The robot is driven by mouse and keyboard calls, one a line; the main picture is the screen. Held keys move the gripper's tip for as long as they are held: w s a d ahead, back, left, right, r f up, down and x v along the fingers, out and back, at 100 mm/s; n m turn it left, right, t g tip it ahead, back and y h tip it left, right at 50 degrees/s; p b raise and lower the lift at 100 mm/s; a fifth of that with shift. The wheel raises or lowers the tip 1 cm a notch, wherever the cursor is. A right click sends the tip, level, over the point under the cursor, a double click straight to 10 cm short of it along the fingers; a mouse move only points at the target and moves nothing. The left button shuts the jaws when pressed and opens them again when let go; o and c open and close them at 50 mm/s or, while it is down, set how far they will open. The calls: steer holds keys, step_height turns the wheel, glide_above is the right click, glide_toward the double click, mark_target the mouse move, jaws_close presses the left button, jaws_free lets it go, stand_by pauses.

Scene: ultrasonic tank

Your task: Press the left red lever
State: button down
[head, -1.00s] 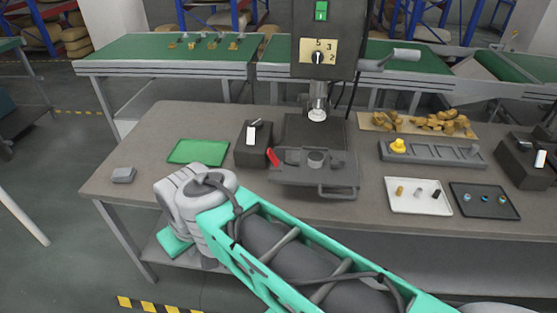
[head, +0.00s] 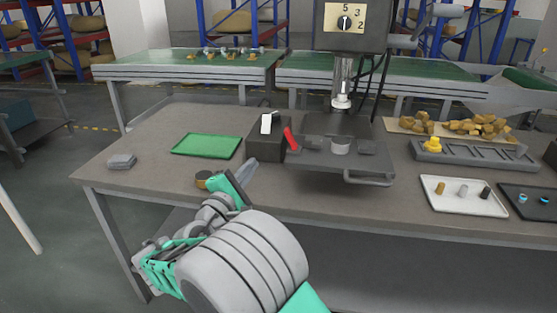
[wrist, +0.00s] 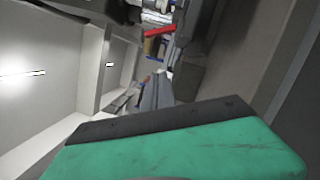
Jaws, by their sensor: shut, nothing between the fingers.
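The red lever (head: 291,139) stands tilted at the left side of the grey vise plate (head: 320,160) under the drill press. It is right beside a black box (head: 257,146) with a white switch (head: 266,124).
A green mat (head: 207,145) and a small grey block (head: 122,161) lie to the left. The drill head (head: 342,95) hangs above the vise. To the right are a white tray (head: 462,196) of small pegs and a grey rack (head: 470,155). The front-left table is fairly clear.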

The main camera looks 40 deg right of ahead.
mark_target(291, 139)
steer(key=shift+r, duration=0.2)
steer(key=w+d+r+p, duration=0.1)
steer(key=d+r+p, duration=0.2)
steer(key=d, duration=0.8)
steer(key=shift+w+p, duration=0.15)
steer(key=shift+p, duration=0.8)
